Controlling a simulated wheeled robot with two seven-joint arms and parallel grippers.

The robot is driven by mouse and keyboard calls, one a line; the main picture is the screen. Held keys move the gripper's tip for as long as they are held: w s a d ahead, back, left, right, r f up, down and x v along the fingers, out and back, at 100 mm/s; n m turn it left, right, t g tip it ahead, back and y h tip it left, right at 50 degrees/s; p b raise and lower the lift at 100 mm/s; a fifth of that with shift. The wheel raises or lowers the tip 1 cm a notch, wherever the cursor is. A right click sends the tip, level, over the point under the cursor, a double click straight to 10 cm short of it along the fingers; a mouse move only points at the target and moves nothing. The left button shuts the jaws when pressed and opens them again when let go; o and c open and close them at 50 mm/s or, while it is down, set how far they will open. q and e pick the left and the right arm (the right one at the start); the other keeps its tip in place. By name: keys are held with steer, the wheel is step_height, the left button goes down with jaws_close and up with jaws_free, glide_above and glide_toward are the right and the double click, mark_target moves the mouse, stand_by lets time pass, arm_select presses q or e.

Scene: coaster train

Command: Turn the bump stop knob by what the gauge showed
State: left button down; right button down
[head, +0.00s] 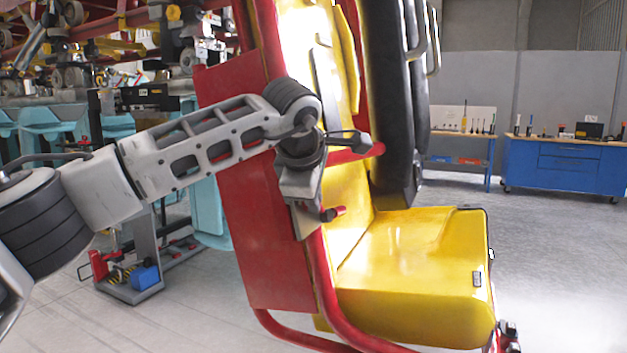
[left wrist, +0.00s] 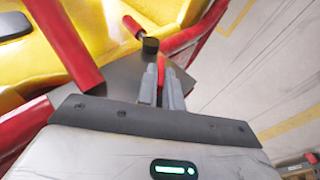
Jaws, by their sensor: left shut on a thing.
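My left arm reaches in from the left in the head view. My left gripper (left wrist: 165,82) points at the side of a red and yellow ride seat (head: 415,275). In the left wrist view its two narrow fingers are shut on a small red piece (left wrist: 161,66), which I take to be the bump stop knob; the fingers cover most of it. A short black cylinder (left wrist: 150,46) sits just beyond the fingertips. In the head view the fingertips are hard to make out against the red frame. My right gripper and a gauge do not show in either view.
A red tube (head: 325,285) runs close beside my gripper, along the seat's side. A blue tool cabinet (head: 565,167) and a workbench (head: 460,140) stand at the back right. A small cart (head: 135,280) stands at the left. The floor at right is clear.

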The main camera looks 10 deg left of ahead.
arm_select(q)
steer(key=shift+a, duration=0.1)
stand_by(0.3)
steer(key=c, duration=1.5)
jaws_free()
steer(key=shift+c, duration=0.2)
steer(key=b+v, duration=0.1)
steer(key=v, duration=1.5)
